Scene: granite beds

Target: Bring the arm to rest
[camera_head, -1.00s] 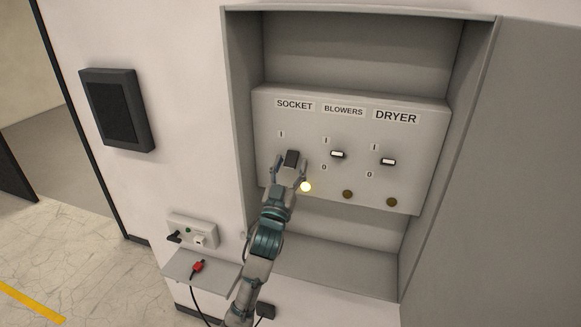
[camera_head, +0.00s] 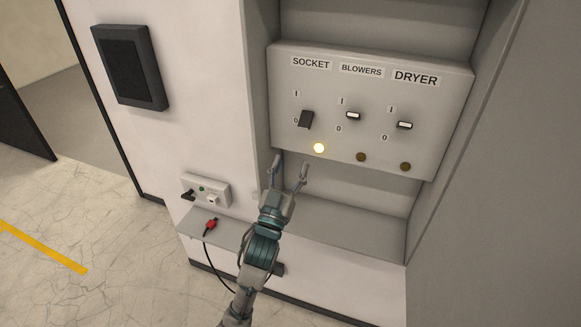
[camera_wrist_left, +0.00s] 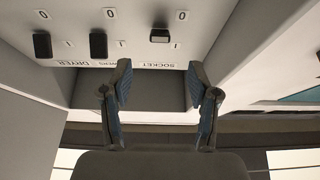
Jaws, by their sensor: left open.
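My left gripper (camera_head: 291,162) is open and empty, below and in front of the switch panel (camera_head: 440,140). Its two fingers are spread apart and touch nothing that I can see. In the left wrist view the open fingers (camera_wrist_left: 159,65) point toward the panel, which appears upside down. The BLOWERS switch (camera_head: 352,115) and DRYER switch (camera_head: 404,125) show light faces, with dark lamps below. My right gripper is out of view.
The panel sits in a grey recessed cabinet (camera_head: 365,217) with side walls. A small shelf (camera_head: 218,226) at lower left bears a red plug (camera_head: 210,225) with a black cable, below a wall outlet plate (camera_head: 218,187). A dark wall box (camera_head: 130,70) hangs at upper left.

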